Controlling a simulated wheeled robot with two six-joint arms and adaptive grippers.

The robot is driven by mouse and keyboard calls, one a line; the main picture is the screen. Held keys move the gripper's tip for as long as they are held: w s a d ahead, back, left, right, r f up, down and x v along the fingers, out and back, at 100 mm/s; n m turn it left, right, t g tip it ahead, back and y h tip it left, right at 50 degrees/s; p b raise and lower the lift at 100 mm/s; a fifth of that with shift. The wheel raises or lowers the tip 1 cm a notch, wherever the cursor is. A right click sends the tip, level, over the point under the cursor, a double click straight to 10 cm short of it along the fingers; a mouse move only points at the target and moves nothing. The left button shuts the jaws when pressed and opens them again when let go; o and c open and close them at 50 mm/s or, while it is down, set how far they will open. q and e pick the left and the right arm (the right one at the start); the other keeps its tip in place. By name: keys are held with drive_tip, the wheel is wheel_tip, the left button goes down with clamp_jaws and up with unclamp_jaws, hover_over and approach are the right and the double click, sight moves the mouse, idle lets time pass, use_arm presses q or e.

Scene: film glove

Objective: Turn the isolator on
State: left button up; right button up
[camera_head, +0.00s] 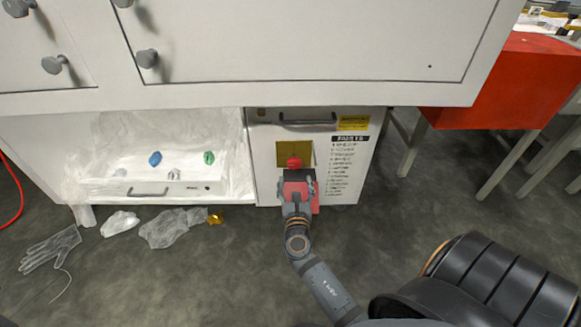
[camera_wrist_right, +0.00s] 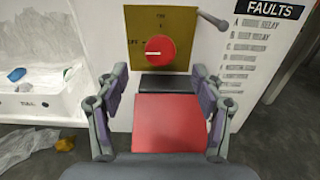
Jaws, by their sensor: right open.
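The isolator is a round red knob (camera_wrist_right: 160,48) on a yellow plate (camera_wrist_right: 180,18) on the white cabinet front. In the head view the knob (camera_head: 294,162) shows just beyond my right gripper (camera_head: 298,177). Small lettering sits above and left of the knob; the left one looks like OFF. A faint pale line on the knob seems to point left. In the right wrist view my right gripper (camera_wrist_right: 159,80) is open, its fingers spread below and either side of the knob, not gripping it. My left gripper is not in view.
A red panel with a dark top (camera_wrist_right: 168,122) shows between my fingers. A short grey rod (camera_wrist_right: 212,21) sticks out right of the plate. Left is an open white bay with a drawer (camera_head: 150,189). A clear glove (camera_head: 50,248) and crumpled film (camera_head: 172,228) lie on the floor.

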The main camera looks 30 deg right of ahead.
sight(295, 164)
drive_tip(key=b+x, duration=0.2)
drive_tip(key=x, duration=0.7)
drive_tip(key=shift+w+d+f, duration=0.1)
drive_tip(key=shift+w+d, duration=0.1)
drive_tip(key=shift+w, duration=0.15)
drive_tip(key=c, duration=1.1)
drive_tip(key=shift+c, duration=0.2)
